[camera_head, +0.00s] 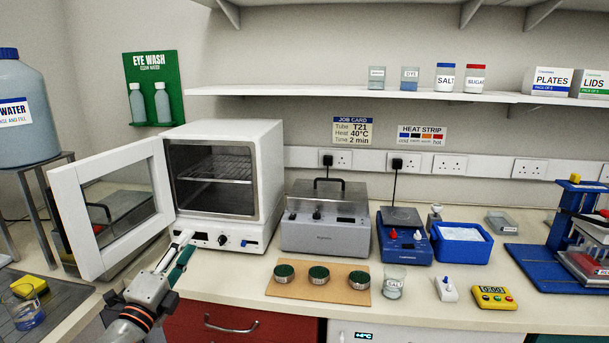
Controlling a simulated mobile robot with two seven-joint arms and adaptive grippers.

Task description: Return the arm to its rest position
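My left arm comes in at the bottom left. Its gripper (186,245) is over the bench's front edge, in front of the lower left of the white oven (268,180). Its two fingers, one pale and one dark green, point up and away and look apart, with nothing seen between them. Whether the fingertips touch the oven's front panel I cannot tell. The oven door (66,200) stands wide open to the left of the gripper, close beside it. The oven's wire rack (215,168) looks empty. My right gripper is not in view.
A cork mat (345,294) with several green-topped dishes lies right of the arm. A glass beaker (393,283) stands beside it. A grey lidded device (326,236) and a blue-based balance (405,245) are behind. A beaker (24,308) and yellow sponge (30,286) sit at lower left.

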